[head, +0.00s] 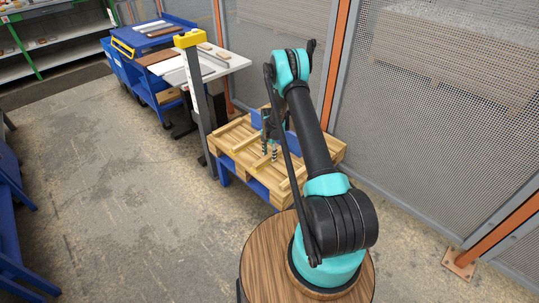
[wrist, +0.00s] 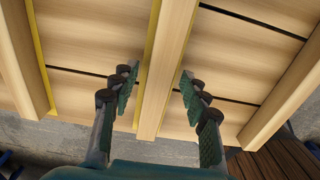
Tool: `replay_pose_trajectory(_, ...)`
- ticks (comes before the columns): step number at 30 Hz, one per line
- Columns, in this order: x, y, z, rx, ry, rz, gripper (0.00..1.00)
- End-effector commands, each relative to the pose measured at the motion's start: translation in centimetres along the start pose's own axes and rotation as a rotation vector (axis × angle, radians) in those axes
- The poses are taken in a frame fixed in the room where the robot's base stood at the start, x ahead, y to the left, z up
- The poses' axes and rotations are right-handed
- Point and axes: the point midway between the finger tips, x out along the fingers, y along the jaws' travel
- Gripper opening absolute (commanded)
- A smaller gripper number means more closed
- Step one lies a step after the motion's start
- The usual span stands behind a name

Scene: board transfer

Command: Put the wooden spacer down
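In the wrist view a long, pale wooden spacer (wrist: 165,65) lies across the wide boards (wrist: 95,45) between my fingers. My gripper (wrist: 158,88) is open, with one finger on each side of this spacer and a visible gap on both sides. The spacer appears to rest on the boards. Two similar bars lie roughly alongside, one at the left (wrist: 20,62) and one at the right (wrist: 288,103). In the head view my gripper (head: 269,152) points down over the wooden stack (head: 226,142); my arm hides part of the stack.
A post with a yellow top (head: 189,40) stands left of the stack. Behind it are a white-topped table (head: 228,62) and blue carts (head: 120,70) with boards. Mesh fencing (head: 430,110) runs behind and right. The concrete floor (head: 130,190) at left is clear.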

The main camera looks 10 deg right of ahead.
Motion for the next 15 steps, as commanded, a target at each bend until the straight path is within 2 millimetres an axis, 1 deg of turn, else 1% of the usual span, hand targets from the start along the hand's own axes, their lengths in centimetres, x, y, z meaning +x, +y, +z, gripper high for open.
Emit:
replay_pose_trajectory(8, -0.2, 0.0, 0.0, 0.000, 0.000, 0.000, 0.46)
replay_pose_trajectory(11, -1.0, 0.0, 0.0, 0.000, 0.000, 0.000, 0.46)
replay_pose_trajectory(14, -2.5, 0.0, 0.0, 0.000, 0.000, 0.000, 0.46)
replay_pose_trajectory(15, -3.2, 0.0, 0.0, 0.000, 0.000, 0.000, 0.46)
